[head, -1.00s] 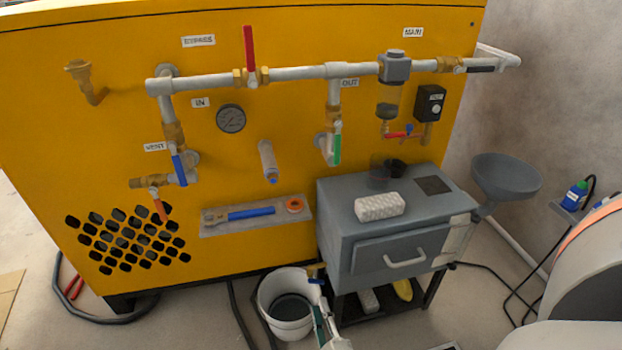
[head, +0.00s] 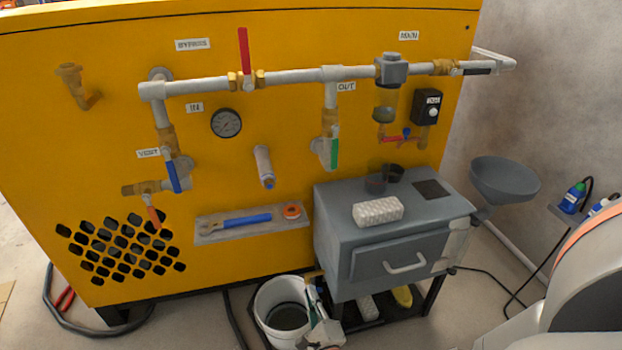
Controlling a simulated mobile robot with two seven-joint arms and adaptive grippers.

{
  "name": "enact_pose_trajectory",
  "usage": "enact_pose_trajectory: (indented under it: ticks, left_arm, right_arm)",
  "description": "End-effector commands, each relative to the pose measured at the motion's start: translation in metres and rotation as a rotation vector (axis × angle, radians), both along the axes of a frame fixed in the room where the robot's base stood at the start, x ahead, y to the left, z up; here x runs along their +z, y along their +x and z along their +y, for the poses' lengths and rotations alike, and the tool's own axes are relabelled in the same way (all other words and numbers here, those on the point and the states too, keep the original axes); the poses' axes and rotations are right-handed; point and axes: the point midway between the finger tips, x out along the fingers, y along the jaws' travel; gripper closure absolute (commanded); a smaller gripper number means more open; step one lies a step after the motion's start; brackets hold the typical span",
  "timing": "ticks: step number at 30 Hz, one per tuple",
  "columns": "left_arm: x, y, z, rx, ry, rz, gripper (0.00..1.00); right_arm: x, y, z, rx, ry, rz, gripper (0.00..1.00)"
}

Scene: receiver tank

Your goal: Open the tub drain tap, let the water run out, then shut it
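The grey tub cabinet (head: 335,245) stands against the yellow machine, with a handle on its front. Its drain tap (head: 311,274) is low at its left side; only a small brass part shows, and its lever is hidden by my gripper. A white bucket (head: 262,312) stands on the floor below the tap with dark liquid or a dark bottom inside. My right gripper (head: 314,298) is at the tap, over the bucket's right rim. Its fingers are small and overlap the tap, so I cannot tell whether they touch or grip the lever. My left gripper is not in view.
A low dark shelf (head: 385,316) under the cabinet holds a yellow item (head: 402,296). Dark hoses lie on the floor.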

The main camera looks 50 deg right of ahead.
Motion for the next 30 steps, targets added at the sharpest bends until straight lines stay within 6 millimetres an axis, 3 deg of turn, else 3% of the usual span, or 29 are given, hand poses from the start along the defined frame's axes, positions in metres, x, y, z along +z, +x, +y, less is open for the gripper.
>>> enact_pose_trajectory:
  ticks: [8, 21, 30]
  left_arm:
    - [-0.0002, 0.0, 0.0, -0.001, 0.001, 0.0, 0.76]
    - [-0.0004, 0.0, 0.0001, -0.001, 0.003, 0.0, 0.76]
    - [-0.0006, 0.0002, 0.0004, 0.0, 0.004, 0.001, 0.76]
  right_arm:
    - [-0.0005, -0.0004, -0.0003, -0.002, -0.029, 0.019, 1.0]
    - [-0.0018, 0.0, 0.0003, -0.001, -0.395, 0.242, 1.0]
    - [-0.0019, 0.0, -0.0002, -0.001, -0.423, 0.259, 1.0]
